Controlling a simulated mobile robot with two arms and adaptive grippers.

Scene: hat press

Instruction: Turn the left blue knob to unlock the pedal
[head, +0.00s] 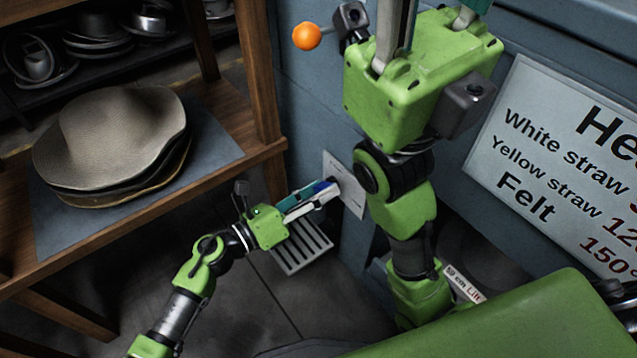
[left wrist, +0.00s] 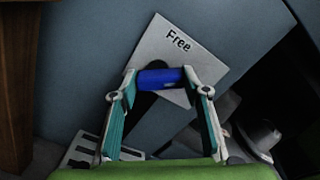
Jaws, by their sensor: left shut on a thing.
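The blue knob (left wrist: 160,78) sits in front of a pale square plate (left wrist: 190,50) reading "Free" in the left wrist view. My left gripper (head: 322,190) is shut on the knob, with one finger at each end of it. In the head view only a bit of the blue knob (head: 321,186) shows between the fingers, against the plate (head: 352,200) on the blue-grey wall. The grey slotted pedal (head: 303,248) is low, below the left gripper. My right gripper is at the top of the head view, its fingertips cut off by the edge.
A wooden shelf (head: 120,238) with stacked hats (head: 115,140) stands left of my left arm. An orange ball knob (head: 307,36) is near my right gripper. A white sign (head: 560,150) is on the right. Dark floor lies below the shelf.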

